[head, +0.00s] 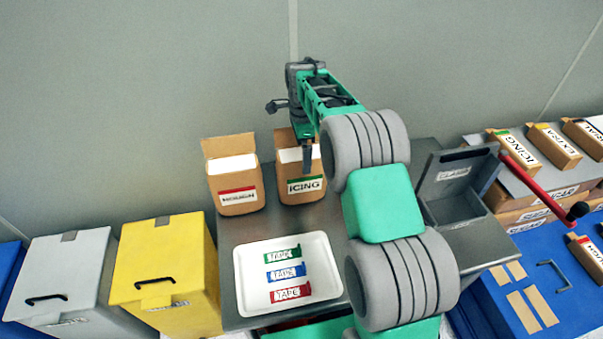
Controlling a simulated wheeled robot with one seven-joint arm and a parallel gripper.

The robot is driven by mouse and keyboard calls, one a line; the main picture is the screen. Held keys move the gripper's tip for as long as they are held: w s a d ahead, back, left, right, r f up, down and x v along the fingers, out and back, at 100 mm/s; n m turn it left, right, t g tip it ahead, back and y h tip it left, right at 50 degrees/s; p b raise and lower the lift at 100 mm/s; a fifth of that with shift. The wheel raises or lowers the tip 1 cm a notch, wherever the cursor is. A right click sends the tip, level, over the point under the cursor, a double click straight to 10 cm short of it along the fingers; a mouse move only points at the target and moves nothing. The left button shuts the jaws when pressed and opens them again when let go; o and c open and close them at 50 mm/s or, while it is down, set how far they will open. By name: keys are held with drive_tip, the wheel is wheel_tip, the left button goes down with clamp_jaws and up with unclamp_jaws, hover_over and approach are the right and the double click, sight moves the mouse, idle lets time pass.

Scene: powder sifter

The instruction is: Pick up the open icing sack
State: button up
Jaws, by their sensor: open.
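The open icing sack (303,189) is a brown paper sack with a green band and the label ICING. It stands upright on the grey metal table (240,229), and white shows at its open top. My gripper (307,155) is over the sack's open top, with its fingers pointing down. One finger shows in front of the white top; the other finger is hidden. The gripper is open, and whether it touches the sack cannot be told.
A second open sack (234,187) with a red band stands close on the left. A white tray (243,283) with several tape pieces lies in front. A grey bin (459,186) and a red lever (533,176) are on the right. Yellow (165,262) and grey boxes stand left.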

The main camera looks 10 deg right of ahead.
drive_tip(key=c, duration=2)
drive_tip(key=shift+w+r, duration=0.15)
drive_tip(key=shift+r, duration=0.1)
drive_tip(key=shift+c, duration=0.6)
